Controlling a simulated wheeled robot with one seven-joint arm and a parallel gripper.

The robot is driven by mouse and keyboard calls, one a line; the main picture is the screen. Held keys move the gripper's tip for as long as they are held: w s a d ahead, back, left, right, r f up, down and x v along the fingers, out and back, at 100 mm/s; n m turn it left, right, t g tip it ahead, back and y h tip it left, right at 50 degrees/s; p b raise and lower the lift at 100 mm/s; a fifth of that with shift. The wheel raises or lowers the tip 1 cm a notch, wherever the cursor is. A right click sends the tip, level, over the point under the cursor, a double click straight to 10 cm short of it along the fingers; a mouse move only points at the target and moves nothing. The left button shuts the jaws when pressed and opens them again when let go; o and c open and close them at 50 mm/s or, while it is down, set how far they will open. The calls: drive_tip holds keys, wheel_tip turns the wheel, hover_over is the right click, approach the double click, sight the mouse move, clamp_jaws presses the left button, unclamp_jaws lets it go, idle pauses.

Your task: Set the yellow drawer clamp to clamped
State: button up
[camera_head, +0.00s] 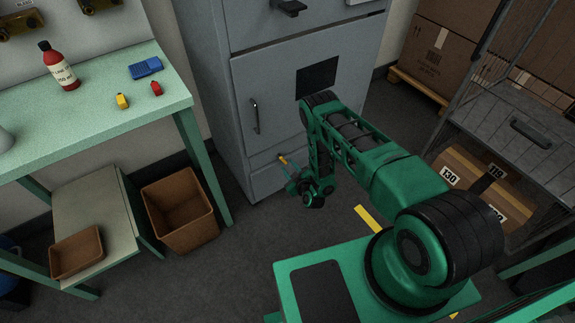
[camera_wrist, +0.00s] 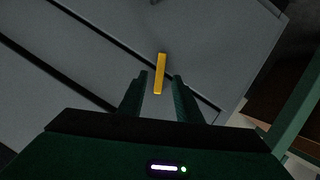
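The yellow drawer clamp (camera_head: 284,159) is a small bar on the lower front of the grey cabinet (camera_head: 240,100). In the wrist view the yellow clamp (camera_wrist: 160,74) stands nearly upright in the picture, ahead of my fingertips and roughly between them. My gripper (camera_head: 292,184) is close to the cabinet's lower drawer, just below the clamp in the head view. In the wrist view my gripper (camera_wrist: 160,85) has its two fingers apart with nothing held between them. I cannot tell whether either finger touches the clamp.
A green table (camera_head: 100,110) at left holds a red bottle (camera_head: 60,66), a blue block (camera_head: 146,68) and small yellow and red items. A brown bin (camera_head: 180,208) stands on the floor left of the cabinet. A grey rack (camera_head: 520,125) with boxes is at right.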

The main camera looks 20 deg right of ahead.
sight(285, 161)
drive_tip(key=shift+x, duration=2.2)
drive_tip(key=shift+w, duration=0.1)
clamp_jaws()
